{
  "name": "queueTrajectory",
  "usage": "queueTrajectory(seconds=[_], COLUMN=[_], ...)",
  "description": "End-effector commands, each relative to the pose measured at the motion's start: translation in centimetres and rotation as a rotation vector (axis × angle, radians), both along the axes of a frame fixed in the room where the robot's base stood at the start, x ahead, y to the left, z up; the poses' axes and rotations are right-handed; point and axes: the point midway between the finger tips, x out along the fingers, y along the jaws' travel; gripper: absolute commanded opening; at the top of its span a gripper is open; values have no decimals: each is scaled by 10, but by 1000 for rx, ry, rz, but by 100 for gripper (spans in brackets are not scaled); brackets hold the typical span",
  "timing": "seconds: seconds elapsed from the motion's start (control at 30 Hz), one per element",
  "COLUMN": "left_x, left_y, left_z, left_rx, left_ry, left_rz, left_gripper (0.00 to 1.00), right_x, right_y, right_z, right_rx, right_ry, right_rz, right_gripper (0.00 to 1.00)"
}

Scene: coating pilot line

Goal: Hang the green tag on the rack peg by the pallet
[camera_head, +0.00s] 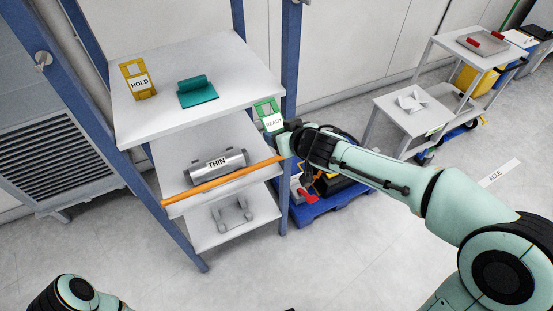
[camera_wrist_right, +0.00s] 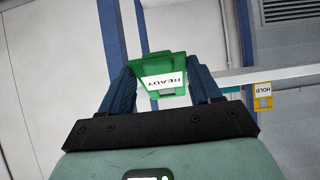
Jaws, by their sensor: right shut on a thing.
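The green tag (camera_head: 270,117), labelled READY, is held upright by my right gripper (camera_head: 284,138) beside the rack's right blue post, near the shelf corner. In the right wrist view, the green tag (camera_wrist_right: 160,62) sits between the two dark fingers of my right gripper (camera_wrist_right: 162,84), which is shut on it. A small pale peg (camera_head: 306,2) shows at the top edge on the right post, the pallet side. Another round peg (camera_head: 42,58) is on the left post. I cannot tell whether the tag touches the post. My left gripper is out of view.
The loaded blue pallet (camera_head: 340,205) stands right of the rack, under my right arm.

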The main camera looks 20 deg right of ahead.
Motion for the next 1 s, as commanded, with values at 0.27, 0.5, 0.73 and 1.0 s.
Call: queueTrajectory(seconds=[0.27,0.5,0.73,1.0], left_x=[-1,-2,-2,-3], left_y=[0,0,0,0], left_z=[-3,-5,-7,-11], left_rx=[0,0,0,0], left_ry=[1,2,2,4], left_rz=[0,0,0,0], left_gripper=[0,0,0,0], right_x=[-4,-8,-14,-29], right_y=[-12,-18,-23,-40], right_z=[38,61,85,129], right_rx=[10,18,28,43], right_ry=[-112,-177,-244,-368], right_rz=[6,9,15,14], right_gripper=[33,33,33,33])
